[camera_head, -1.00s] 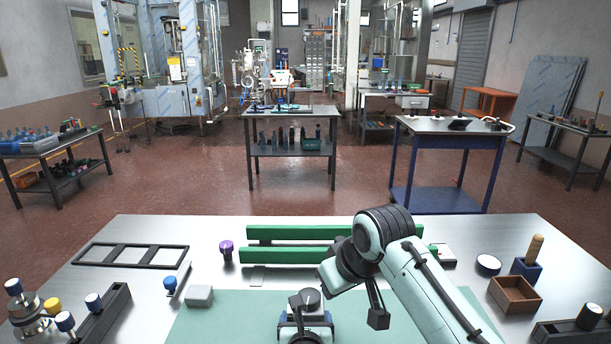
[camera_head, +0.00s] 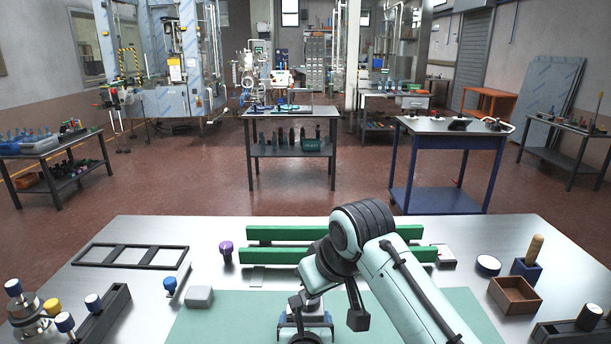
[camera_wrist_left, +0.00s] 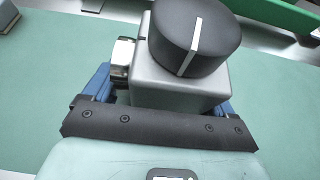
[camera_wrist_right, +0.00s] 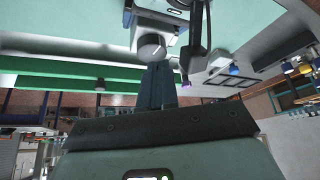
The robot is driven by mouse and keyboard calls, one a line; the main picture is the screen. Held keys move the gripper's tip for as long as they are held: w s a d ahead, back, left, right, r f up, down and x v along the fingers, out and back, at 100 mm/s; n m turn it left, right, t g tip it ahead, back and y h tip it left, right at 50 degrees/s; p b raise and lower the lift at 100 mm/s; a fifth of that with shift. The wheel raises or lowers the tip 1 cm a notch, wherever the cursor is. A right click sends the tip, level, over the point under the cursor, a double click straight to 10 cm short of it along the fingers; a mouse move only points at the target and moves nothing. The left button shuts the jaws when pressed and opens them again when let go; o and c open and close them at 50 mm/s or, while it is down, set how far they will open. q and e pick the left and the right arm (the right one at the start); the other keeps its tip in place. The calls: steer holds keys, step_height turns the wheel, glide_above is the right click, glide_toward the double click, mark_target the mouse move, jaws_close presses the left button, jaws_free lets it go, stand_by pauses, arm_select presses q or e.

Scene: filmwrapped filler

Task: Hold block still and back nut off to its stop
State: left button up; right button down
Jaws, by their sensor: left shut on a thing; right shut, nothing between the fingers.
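A grey block (camera_wrist_left: 180,85) with a round black nut (camera_wrist_left: 190,45) on top fills the middle of the left wrist view. A white line crosses the nut's top and runs down its side. My left gripper (camera_wrist_left: 165,95) is shut on the block, its blue fingers at either side. In the head view the block (camera_head: 312,308) sits over the green mat, with the nut hidden behind my right arm. In the right wrist view my right gripper (camera_wrist_right: 157,72) is shut and empty. Its tips point toward the nut (camera_wrist_right: 150,47); no right finger shows at the nut in the left wrist view.
The green mat (camera_head: 240,320) lies on the metal bench. Green rails (camera_head: 290,255) run behind the block. A small grey block (camera_head: 199,296) and a blue-topped piece (camera_head: 170,284) stand left; a brown box (camera_head: 514,296) stands right. The mat's left part is clear.

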mark_target(318, 312)
steer(key=shift+f, duration=2.85)
steer(key=shift+w, duration=0.1)
steer(key=shift+d, duration=0.15)
steer(key=shift+w+d, duration=0.25)
steer(key=shift+d, duration=0.25)
steer(key=shift+w+d, duration=0.1)
steer(key=shift+d, duration=0.05)
